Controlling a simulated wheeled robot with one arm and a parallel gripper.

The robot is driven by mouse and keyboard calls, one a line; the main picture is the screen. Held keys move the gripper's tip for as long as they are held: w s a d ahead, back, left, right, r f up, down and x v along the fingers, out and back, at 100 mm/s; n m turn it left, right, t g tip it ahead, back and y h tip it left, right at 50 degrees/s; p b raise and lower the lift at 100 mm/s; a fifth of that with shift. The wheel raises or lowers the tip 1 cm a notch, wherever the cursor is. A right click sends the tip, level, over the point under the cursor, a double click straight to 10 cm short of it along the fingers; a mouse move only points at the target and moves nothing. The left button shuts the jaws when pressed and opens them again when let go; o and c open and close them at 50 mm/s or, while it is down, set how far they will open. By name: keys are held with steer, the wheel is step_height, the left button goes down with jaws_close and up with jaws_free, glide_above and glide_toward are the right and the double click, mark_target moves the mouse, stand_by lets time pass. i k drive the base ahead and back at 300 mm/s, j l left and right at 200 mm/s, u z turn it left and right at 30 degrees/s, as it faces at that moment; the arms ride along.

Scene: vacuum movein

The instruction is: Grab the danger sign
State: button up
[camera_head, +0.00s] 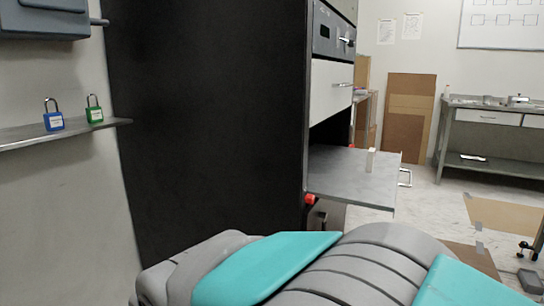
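No danger sign can be made out in the head view. Grey and teal parts of my own body fill the bottom of the picture. My gripper is not in view, so its state does not show.
A tall black cabinet (210,120) stands close in front, with a grey flap (345,178) open on its right side. A blue padlock (53,122) and a green padlock (94,114) stand on a wall shelf (60,130) at left. A bench (490,135) stands far right, with floor before it.

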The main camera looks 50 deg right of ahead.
mark_target(372, 154)
steer(key=z, duration=2.05)
steer(key=l+u, duration=0.25)
steer(key=u, duration=0.15)
steer(key=l+u, duration=0.25)
steer(key=u, duration=0.15)
steer(key=l+u, duration=0.25)
steer(key=u, duration=0.15)
steer(key=k+l+u, duration=0.1)
steer(key=u, duration=0.3)
steer(key=k+l, duration=0.05)
steer(key=l, duration=0.05)
